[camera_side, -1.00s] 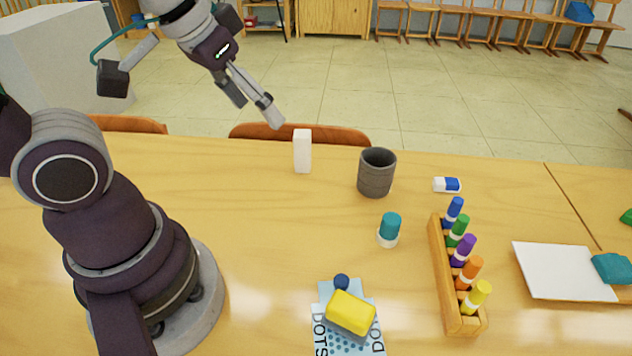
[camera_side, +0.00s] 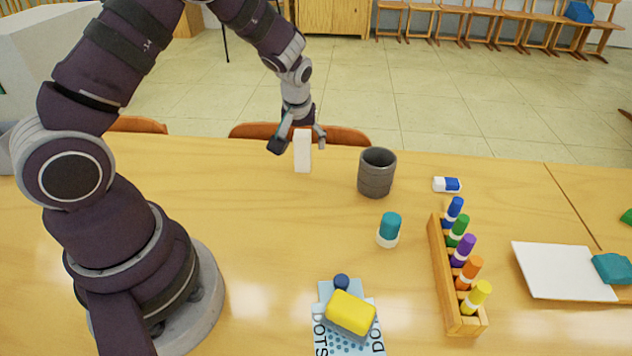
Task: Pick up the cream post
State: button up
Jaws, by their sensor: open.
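The cream post (camera_side: 303,152) is a pale upright block near the far edge of the table, left of the grey cup. My gripper (camera_side: 298,145) is open and points down over the post. One finger shows on each side of the post's upper part. I cannot tell whether either finger touches it. The lower part of the post is in plain view.
A grey cup (camera_side: 376,174) stands close to the right of the post. A teal-capped jar (camera_side: 389,229), a wooden marker rack (camera_side: 446,290), an eraser (camera_side: 447,185) and a yellow block (camera_side: 351,312) lie nearer or further right. The table left of the post is clear.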

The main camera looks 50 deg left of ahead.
jog(key=x, duration=0.3)
jog(key=shift+r, duration=0.1)
grip_shut()
